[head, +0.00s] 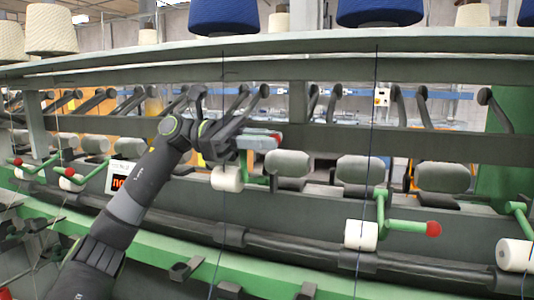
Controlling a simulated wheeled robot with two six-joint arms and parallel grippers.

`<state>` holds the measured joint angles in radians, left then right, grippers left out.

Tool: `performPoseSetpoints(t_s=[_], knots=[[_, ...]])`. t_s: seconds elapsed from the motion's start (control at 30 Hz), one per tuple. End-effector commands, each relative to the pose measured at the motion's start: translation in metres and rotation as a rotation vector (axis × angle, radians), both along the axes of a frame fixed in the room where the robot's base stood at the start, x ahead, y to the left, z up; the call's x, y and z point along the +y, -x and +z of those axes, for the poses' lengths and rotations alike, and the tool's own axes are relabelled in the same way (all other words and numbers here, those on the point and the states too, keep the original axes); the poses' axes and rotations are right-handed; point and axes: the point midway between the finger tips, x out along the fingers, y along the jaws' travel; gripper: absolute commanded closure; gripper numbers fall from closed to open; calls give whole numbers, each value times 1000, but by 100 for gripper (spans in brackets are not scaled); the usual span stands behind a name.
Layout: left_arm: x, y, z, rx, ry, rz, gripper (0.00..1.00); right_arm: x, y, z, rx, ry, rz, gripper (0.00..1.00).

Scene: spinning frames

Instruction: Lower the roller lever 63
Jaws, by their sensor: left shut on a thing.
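My left gripper (258,142) reaches in from the lower left and is shut on a roller lever at the middle of the head view. The lever's green arm (244,168) shows below the fingers, and red shows at the fingertips, where the knob is mostly covered. A white roller (227,179) sits just below the gripper. A small sign (121,178) with red characters is partly hidden by my arm, so its number cannot be read. My right gripper is not in view.
A neighbouring green lever (400,226) with a red knob and a white roller (361,235) is at right. More levers with red knobs (69,172) are at left. Grey rounded pads (360,170) line the frame. Thin dark threads hang down, one near the gripper. Blue spools (224,16) stand on top.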

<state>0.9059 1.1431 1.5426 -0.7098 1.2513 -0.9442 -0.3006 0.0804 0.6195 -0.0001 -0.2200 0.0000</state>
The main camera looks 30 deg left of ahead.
Motion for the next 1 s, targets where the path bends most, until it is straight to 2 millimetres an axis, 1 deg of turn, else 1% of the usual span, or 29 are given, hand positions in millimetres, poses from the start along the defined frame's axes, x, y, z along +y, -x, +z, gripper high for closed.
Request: performPoseSetpoints(t_s=[0.03,0.37,0.6,0.87,1.0], knots=[[-1,4,-13,-30,-7,-3,100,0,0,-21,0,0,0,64],[-6,24,-38,-212,-51,-4,100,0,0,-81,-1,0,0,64],[-9,36,-59,-353,-85,-4,100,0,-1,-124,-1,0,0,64],[-11,45,-82,-500,-121,-4,100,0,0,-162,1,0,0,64],[-12,48,-92,-567,-137,-3,100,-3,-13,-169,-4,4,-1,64]])
